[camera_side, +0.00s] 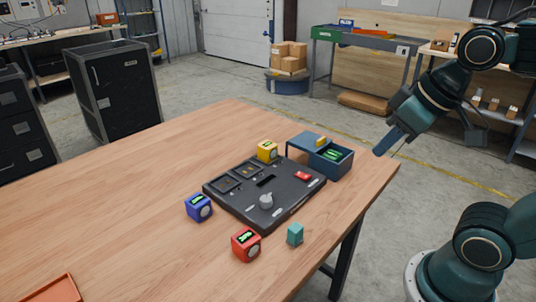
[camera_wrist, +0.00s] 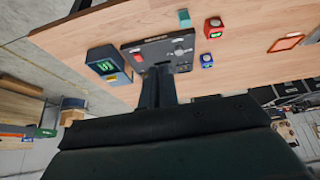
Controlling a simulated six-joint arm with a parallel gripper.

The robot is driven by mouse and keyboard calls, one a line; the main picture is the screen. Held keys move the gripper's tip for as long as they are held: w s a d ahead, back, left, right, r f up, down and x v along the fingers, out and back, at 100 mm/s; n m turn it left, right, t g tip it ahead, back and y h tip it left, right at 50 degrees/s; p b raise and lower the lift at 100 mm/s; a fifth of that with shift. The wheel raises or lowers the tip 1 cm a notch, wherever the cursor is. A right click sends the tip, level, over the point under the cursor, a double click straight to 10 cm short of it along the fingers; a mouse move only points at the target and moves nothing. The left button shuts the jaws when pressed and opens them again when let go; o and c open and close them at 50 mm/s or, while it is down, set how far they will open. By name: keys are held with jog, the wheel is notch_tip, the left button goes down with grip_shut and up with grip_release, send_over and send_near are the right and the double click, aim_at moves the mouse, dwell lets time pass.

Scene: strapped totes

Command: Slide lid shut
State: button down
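A dark blue box (camera_side: 340,169) stands at the table's right edge, beside the black panel. Its flat blue lid (camera_side: 300,143), with a yellow grip (camera_side: 321,142), is slid to the left, leaving the right part open. A green-marked dark thing (camera_side: 332,155) shows inside. The box also appears at left in the wrist view (camera_wrist: 95,54). My gripper (camera_side: 383,150) is in the air to the right of the box, past the table edge, apart from it. Its fingers look shut together and empty in the wrist view (camera_wrist: 160,70).
The black panel (camera_side: 237,203) has a red switch (camera_side: 303,176) and a grey knob (camera_side: 266,201). Yellow (camera_side: 267,151), blue (camera_side: 199,207) and red (camera_side: 246,244) cubes and a teal block (camera_side: 295,233) stand around it. An orange tray (camera_side: 57,290) lies at front left. The table's left is mostly clear.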

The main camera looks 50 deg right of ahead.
jog(key=w+d+r, duration=0.2)
jog(key=w+d, duration=0.1)
jog(key=w, duration=0.6)
jog(key=g, duration=0.2)
send_over(313, 142)
notch_tip(313, 142, down, 10)
jog(key=f, duration=0.1)
jog(key=shift+s+r, duration=0.2)
jog(key=shift+s, duration=0.15)
jog(key=x, duration=1)
jog(key=shift+s+r, duration=0.1)
jog(key=shift+s, duration=1.8)
